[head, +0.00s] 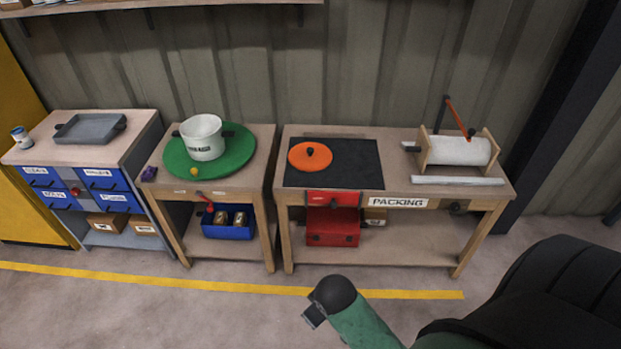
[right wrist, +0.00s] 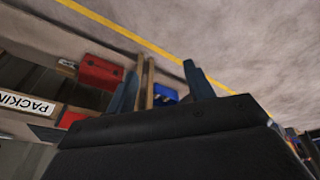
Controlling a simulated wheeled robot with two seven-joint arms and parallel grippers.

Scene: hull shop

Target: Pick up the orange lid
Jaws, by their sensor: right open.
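The orange lid (head: 311,156) is a flat round disc with a black knob. It lies on a black mat (head: 350,174) on the packing bench, left of the middle. My right gripper (right wrist: 163,78) shows in the right wrist view with its two dark fingers apart and nothing between them. The lid does not show in that view. In the head view my right arm comes in at the bottom right, in front of the bench and apart from the lid. My left gripper is not in view.
A white pot (head: 203,146) stands on a green round mat (head: 243,150) on the bench to the left. A paper roll holder (head: 462,151) stands at the packing bench's right. A red box (head: 333,227) is on its lower shelf. Open floor lies in front.

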